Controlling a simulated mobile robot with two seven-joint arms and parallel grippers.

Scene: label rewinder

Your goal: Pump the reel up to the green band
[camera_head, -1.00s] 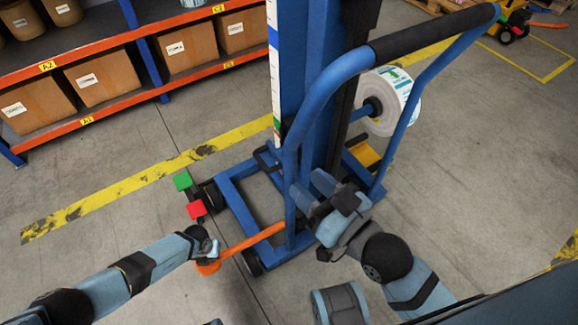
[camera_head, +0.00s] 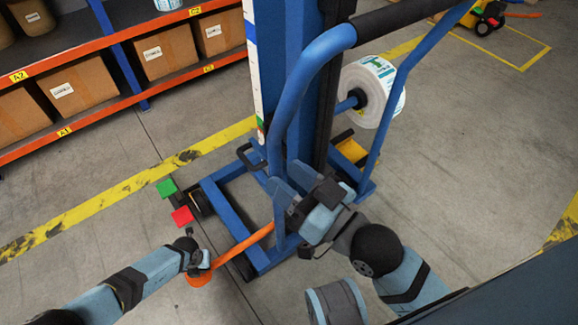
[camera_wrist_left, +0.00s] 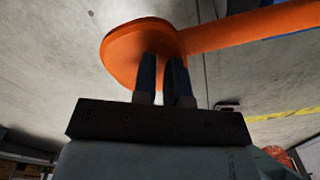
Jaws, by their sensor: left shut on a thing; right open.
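The orange pump lever (camera_head: 245,245) slopes from the blue lift's base down to a flat round end. My left gripper (camera_head: 199,263) is shut on this end; in the left wrist view its fingers (camera_wrist_left: 163,75) meet the orange disc (camera_wrist_left: 130,50). The white label reel (camera_head: 387,82) sits on a spindle at the mast's right side.
A green pedal (camera_head: 167,187) and a red pedal (camera_head: 182,215) stick out left of the lift base (camera_head: 228,215). A shelf with boxes (camera_head: 165,55) stands at the back left. A grey cylindrical object (camera_head: 338,302) is at the front. The floor at right is mostly clear.

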